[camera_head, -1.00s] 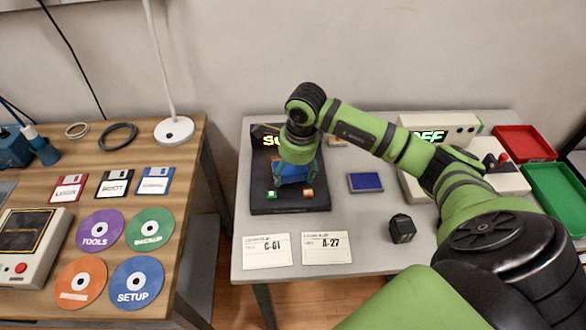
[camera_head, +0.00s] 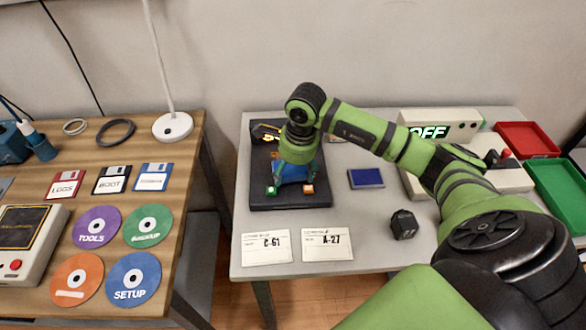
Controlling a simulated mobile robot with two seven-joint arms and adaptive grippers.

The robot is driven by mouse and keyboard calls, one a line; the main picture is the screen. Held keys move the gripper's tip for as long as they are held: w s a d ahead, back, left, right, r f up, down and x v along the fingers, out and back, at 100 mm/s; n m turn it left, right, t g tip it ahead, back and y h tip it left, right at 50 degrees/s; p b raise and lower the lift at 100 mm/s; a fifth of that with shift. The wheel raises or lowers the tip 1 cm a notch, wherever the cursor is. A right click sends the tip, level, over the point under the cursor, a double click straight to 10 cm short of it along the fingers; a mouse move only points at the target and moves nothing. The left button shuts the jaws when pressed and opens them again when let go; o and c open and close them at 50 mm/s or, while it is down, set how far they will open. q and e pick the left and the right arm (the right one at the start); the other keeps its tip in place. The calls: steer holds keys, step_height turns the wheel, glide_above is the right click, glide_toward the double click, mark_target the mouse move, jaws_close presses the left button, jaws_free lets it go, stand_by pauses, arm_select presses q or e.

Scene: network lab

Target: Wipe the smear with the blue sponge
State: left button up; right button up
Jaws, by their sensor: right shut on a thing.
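My right gripper (camera_head: 291,184) is over the dark panel (camera_head: 262,203) on the grey table, pointing down. It is shut on the blue sponge (camera_head: 293,173), which shows below my wrist, mostly covered by the hand. From this angle I cannot tell whether the sponge touches the panel. Small green and orange squares show at either side of it. I see no clear smear; the arm and hand may cover it. My left gripper is out of view.
A dark blue pad (camera_head: 366,178) lies right of the panel. Two labelled cards (camera_head: 327,244) and a small black block (camera_head: 403,225) are in front. Devices (camera_head: 482,178) and red (camera_head: 525,139) and green (camera_head: 558,188) trays stand right. Disks lie on the wooden table (camera_head: 190,190).

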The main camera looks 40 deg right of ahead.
steer(key=shift+f, duration=0.1)
steer(key=shift+w+d+b, duration=0.45)
steer(key=shift+w+b, duration=0.2)
steer(key=shift+w, duration=0.15)
steer(key=shift+w+d+b, duration=0.25)
steer(key=shift+w+d, duration=0.05)
steer(key=shift+w, duration=0.2)
steer(key=shift+w+d+b, duration=0.25)
steer(key=shift+w+d, duration=0.05)
steer(key=shift+w, duration=0.2)
steer(key=shift+w+d+f+b, duration=0.1)
steer(key=shift+w+d+b, duration=0.4)
steer(key=shift+w, duration=0.25)
steer(key=shift+w+d+f+b, duration=0.1)
steer(key=shift+w+d+b, duration=0.35)
steer(key=shift+w, duration=0.25)
steer(key=shift+r, duration=0.2)
